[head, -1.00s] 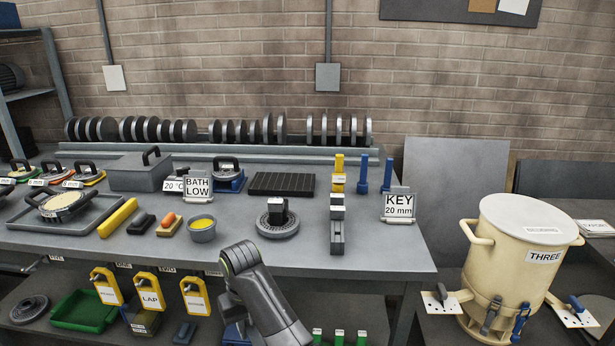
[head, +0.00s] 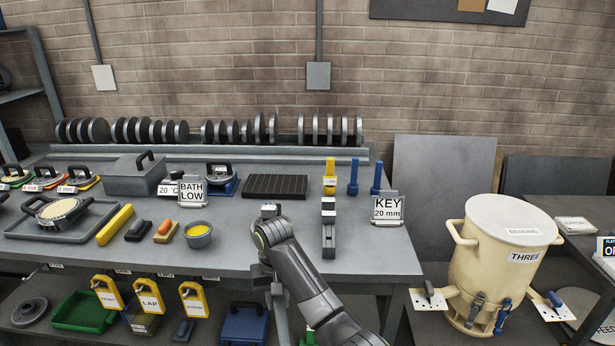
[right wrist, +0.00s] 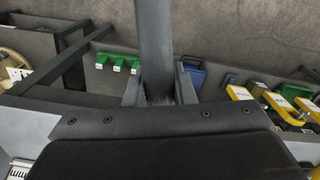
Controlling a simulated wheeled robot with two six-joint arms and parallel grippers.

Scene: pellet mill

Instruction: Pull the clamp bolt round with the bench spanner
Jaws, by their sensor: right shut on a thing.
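My right gripper (head: 277,297) points down in front of the bench's front edge. In the right wrist view it (right wrist: 158,92) is shut on a long dark grey bar (right wrist: 156,45), which looks like the handle of the bench spanner. The bar runs out beyond the fingers, over the lower shelf. A small grey block (head: 270,210) shows just above my right wrist on the bench; the round base under it is hidden by my arm. I cannot make out the clamp bolt for certain. My left gripper is not in view.
The bench top (head: 400,262) is clear at its right end. A grey upright fixture (head: 328,235) stands right of my arm, near a KEY 20 mm sign (head: 387,208). A cream drum (head: 500,275) stands to the right. Yellow tags (head: 150,293) hang below the bench edge.

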